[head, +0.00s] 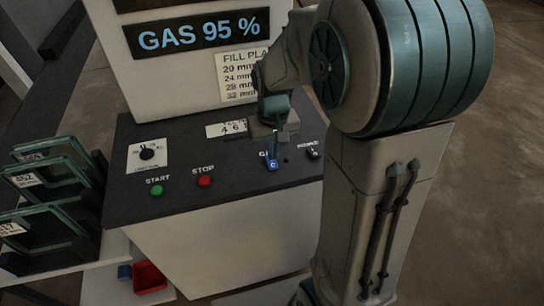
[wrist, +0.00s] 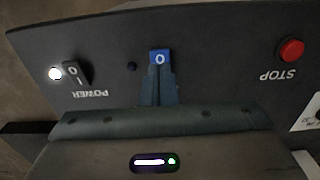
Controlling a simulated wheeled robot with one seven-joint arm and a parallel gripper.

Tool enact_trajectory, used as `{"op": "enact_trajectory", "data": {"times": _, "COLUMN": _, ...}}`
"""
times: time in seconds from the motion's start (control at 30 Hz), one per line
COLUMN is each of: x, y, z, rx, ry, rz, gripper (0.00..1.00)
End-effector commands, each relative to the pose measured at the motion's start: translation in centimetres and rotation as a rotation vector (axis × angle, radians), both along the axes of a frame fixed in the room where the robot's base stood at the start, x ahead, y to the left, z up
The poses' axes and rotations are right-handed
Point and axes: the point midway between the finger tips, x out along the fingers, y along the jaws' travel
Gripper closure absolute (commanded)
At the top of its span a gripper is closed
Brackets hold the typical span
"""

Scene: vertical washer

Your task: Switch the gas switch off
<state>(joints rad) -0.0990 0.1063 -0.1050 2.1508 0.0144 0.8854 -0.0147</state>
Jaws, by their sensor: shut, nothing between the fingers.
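The gas switch is a blue rocker (head: 271,165) on the dark sloped panel, with its label partly hidden behind my gripper. It also shows in the wrist view (wrist: 160,56), with an "O" mark on its visible face. My gripper (head: 282,138) is shut and empty, pointing down over the switch. In the wrist view the closed fingertips (wrist: 159,74) lie right at the switch's edge and cover its other half. I cannot tell whether they touch it.
A black power switch (wrist: 74,73) with a lit white lamp (wrist: 55,73) and a small dark lamp (wrist: 131,66) are close by. A red stop button (head: 205,181), green start button (head: 157,190) and dial (head: 147,154) are leftward. The display (head: 198,36) reads "GAS 95 %".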

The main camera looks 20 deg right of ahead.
Motion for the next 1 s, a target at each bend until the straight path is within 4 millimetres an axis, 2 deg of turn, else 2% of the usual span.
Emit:
{"op": "enact_trajectory", "data": {"times": 0.03, "x": 0.0, "y": 0.0, "z": 0.8, "rx": 0.000, "ry": -0.001, "rz": 0.000, "gripper": 1.00}}
{"op": "enact_trajectory", "data": {"times": 0.5, "x": 0.0, "y": 0.0, "z": 4.3, "rx": 0.000, "ry": 0.000, "rz": 0.000, "gripper": 1.00}}
{"op": "enact_trajectory", "data": {"times": 1.0, "x": 0.0, "y": 0.0, "z": 4.3, "rx": 0.000, "ry": 0.000, "rz": 0.000, "gripper": 1.00}}
